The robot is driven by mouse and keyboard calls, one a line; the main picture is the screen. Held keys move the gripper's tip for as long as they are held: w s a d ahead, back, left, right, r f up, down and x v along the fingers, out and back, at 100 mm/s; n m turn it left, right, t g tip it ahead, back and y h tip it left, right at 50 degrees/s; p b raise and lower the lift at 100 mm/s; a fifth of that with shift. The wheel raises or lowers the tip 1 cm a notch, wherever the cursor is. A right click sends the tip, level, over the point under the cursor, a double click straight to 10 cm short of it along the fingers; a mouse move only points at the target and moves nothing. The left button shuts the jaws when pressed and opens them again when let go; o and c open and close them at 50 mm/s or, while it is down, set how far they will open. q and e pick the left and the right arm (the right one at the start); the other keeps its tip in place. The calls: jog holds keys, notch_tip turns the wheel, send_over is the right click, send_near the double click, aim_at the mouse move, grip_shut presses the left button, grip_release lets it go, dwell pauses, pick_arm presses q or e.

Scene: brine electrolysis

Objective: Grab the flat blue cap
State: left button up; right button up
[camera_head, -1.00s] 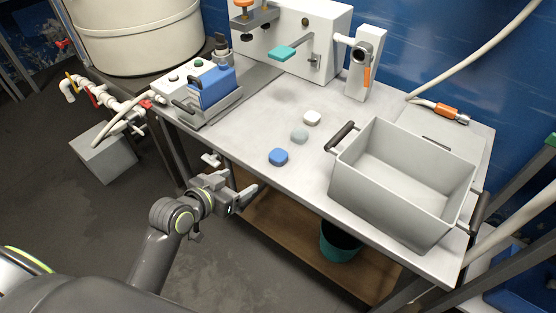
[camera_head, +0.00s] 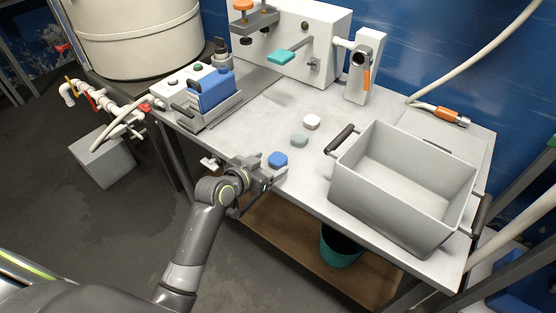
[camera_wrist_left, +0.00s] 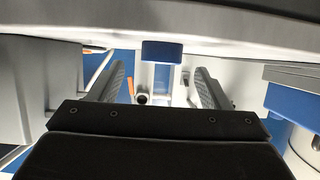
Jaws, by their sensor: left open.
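The flat blue cap (camera_head: 278,160) lies on the metal table near its front edge in the head view. My left gripper (camera_head: 266,170) is at that edge, just in front of the cap. Its fingers are open and empty. In the left wrist view the spread fingers (camera_wrist_left: 160,74) point toward a blue piece (camera_wrist_left: 162,52) that looks like the cap, centred between them and beyond the tips. A grey cap (camera_head: 299,140) and a white cap (camera_head: 312,122) lie farther back in a row. My right gripper is not in view.
A grey bin (camera_head: 350,190) with dark handles stands on the right of the table. A blue-and-white unit (camera_head: 212,92) sits at the left. A white apparatus with a teal lever (camera_head: 281,56) stands at the back. The tabletop around the caps is clear.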

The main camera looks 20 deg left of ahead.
aim_at(278, 158)
pick_arm(q)
jog(key=shift+x, duration=2.65)
jog(key=shift+r, duration=0.1)
